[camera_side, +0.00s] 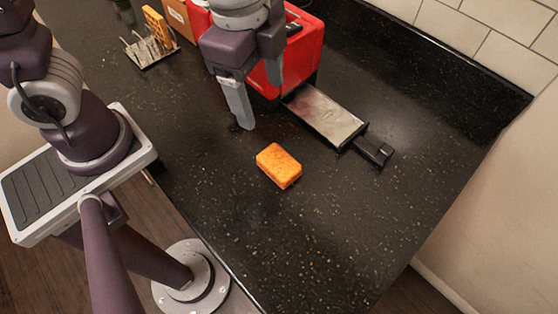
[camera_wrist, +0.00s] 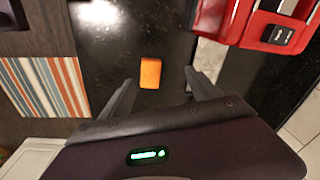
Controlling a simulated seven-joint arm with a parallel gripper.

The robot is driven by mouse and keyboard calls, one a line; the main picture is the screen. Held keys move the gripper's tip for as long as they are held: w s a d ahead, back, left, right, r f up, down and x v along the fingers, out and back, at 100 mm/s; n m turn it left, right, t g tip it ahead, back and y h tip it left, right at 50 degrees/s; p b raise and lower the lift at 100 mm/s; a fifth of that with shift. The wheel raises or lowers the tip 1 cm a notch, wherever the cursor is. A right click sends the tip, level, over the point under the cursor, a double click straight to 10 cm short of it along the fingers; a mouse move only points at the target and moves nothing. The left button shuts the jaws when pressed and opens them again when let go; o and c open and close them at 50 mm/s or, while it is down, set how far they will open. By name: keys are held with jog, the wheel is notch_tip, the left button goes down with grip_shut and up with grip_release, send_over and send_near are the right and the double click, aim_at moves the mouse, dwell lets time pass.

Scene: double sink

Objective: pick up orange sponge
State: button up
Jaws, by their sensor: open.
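The orange sponge (camera_side: 279,165) lies flat on the black speckled counter in the side view, with nothing touching it. It also shows in the wrist view (camera_wrist: 150,73), ahead of the fingers and between their lines. My gripper (camera_side: 257,100) is above the counter, up and to the left of the sponge in the side view. In the wrist view my gripper (camera_wrist: 160,82) has its two fingers spread wide apart with nothing between them. I cannot tell its exact height above the counter.
A red appliance (camera_side: 300,55) stands behind my gripper, with a metal tray (camera_side: 324,115) and black handle (camera_side: 374,151) sticking out, right of the sponge. A rack (camera_side: 150,48) holding an orange item stands at the back left. The counter (camera_side: 330,220) in front is clear.

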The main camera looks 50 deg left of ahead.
aim_at(277, 159)
jog(key=d+f+m, duration=0.1)
jog(key=f, duration=0.1)
jog(key=d+f+m, duration=0.1)
jog(key=d+f, duration=0.1)
jog(key=d+f+m+g, duration=0.1)
jog(key=f, duration=0.1)
jog(key=shift+s+d+m, duration=0.25)
jog(key=shift+s+m, duration=0.05)
jog(key=shift+m, duration=0.1)
notch_tip(277, 159, down, 6)
jog(key=shift+a+f, duration=0.15)
jog(key=shift+f, duration=0.05)
jog(key=c, duration=1.4)
notch_tip(277, 159, up, 10)
